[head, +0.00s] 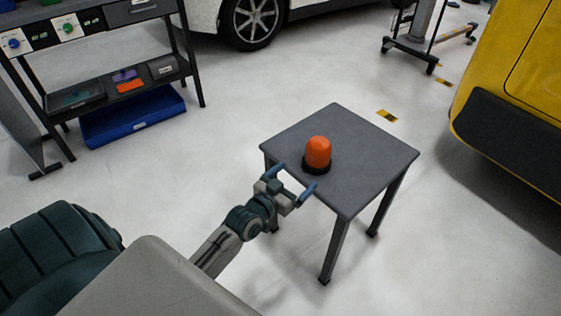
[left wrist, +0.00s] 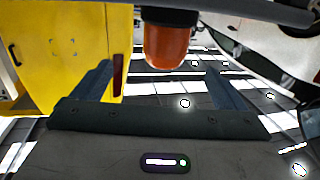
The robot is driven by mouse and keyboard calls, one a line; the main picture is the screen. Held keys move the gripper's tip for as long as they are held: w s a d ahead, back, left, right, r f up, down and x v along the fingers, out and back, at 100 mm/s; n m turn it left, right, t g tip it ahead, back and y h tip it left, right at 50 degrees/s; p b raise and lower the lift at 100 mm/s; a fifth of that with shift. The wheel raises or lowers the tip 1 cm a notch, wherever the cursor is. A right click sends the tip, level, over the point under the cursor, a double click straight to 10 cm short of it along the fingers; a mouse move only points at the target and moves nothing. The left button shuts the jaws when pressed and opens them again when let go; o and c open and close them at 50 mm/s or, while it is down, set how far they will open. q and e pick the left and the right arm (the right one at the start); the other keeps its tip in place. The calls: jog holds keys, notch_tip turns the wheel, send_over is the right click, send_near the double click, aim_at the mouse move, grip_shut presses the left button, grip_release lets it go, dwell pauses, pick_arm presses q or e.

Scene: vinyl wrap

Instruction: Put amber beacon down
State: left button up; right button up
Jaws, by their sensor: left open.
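The amber beacon (head: 318,151), an orange dome on a black base, stands upright on the small grey table (head: 373,154), left of the middle of its top. My left gripper (head: 294,179) is open at the table's near left edge. Its two blue fingers are spread, just short of the beacon, with nothing between them that I can make out. In the left wrist view the picture is upside down: the beacon (left wrist: 167,46) hangs from the top, beyond and between the open fingers of the left gripper (left wrist: 160,77). My right gripper is in neither view.
A dark shelf rack (head: 115,95) with bins stands at the upper left, with a blue crate (head: 133,118) below. A yellow vehicle (head: 510,85) is at the right and a white car (head: 300,8) at the back. The floor around the table is mostly clear.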

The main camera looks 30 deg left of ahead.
pick_arm(q)
jog(key=s+d+f+g, duration=0.1)
jog(key=s+d+g, duration=0.1)
jog(key=s, duration=0.5)
jog(key=s+d+f+n+g, duration=0.1)
jog(key=s+d+f+g, duration=0.1)
jog(key=s, duration=0.6)
jog(key=s+d+f+g, duration=0.2)
jog(key=s+g, duration=0.1)
jog(key=s, duration=0.5)
jog(key=shift+s, duration=0.15)
jog(key=shift+d+f, duration=0.1)
